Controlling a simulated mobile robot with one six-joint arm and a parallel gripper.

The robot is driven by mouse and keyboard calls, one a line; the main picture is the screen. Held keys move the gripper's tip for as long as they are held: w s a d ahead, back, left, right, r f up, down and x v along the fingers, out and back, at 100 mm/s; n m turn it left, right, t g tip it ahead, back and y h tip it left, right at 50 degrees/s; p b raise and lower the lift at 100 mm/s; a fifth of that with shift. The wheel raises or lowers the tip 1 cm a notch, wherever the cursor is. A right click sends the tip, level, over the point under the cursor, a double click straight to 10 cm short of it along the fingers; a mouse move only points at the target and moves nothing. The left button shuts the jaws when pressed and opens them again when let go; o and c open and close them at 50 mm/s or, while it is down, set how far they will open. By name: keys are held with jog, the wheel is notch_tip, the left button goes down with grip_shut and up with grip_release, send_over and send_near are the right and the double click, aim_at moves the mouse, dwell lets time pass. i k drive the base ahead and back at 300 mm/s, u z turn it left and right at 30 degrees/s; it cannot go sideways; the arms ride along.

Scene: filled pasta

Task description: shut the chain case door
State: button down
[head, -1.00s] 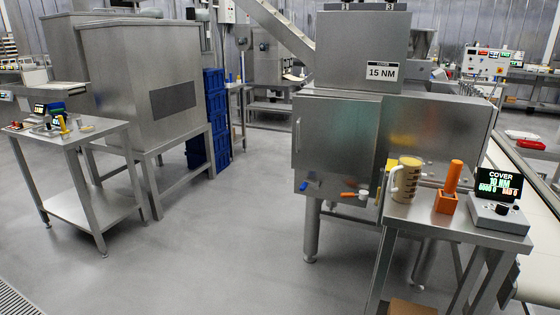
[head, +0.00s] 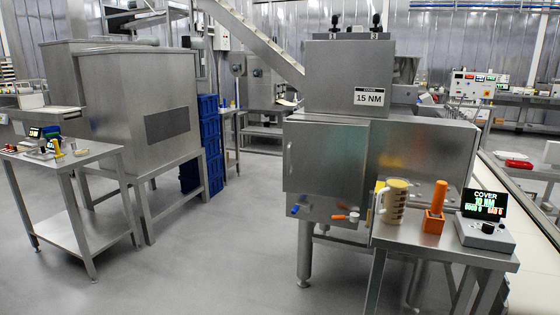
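A grey steel door (head: 325,157) with a slim upright handle (head: 289,144) near its left edge is on the front of the steel machine in the middle right of the head view. It carries no readable label, so I cannot tell for sure that it is the chain case door. It looks flush or nearly flush with the housing, and I cannot tell whether it is fully shut. A blue-handled valve (head: 295,209) and an orange-handled valve (head: 340,217) sit below it. My gripper is not in view.
A steel table (head: 440,243) stands close in front of the machine's right part. It bears a beige jug (head: 394,202), an orange holder (head: 433,222) and a display box (head: 484,234). Another steel table (head: 95,158) stands at left. The grey floor (head: 220,250) between them is clear.

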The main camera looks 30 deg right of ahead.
aim_at(323, 159)
jog(key=u, duration=0.2)
jog(key=k, duration=0.8)
jog(key=u, duration=0.55)
jog(key=k, duration=0.5)
jog(key=z, duration=0.3)
jog(key=i, duration=2.15)
jog(key=u, duration=0.2)
